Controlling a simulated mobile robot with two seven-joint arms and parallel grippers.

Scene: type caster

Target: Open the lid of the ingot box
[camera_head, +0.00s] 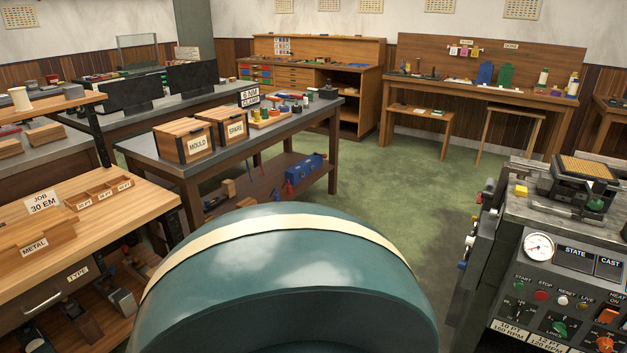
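No box in view carries a label reading "ingot", so I cannot tell for sure which one is the ingot box. A wooden box labelled METAL (34,243) sits on the light wooden bench at the left edge. It is partly cut off by the picture edge, and I cannot tell the state of its lid. Two wooden crates with dark edges, labelled MOULD (184,141) and SPARE (223,127), stand on the grey-topped table and look closed on top. Neither of my grippers is in view.
A wooden bench (150,203) at left holds a JOB 30 EM sign (42,201) and a divided tray (98,193). A control console (570,262) with a gauge stands at right. Green floor (400,210) is open between the middle table and the console.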

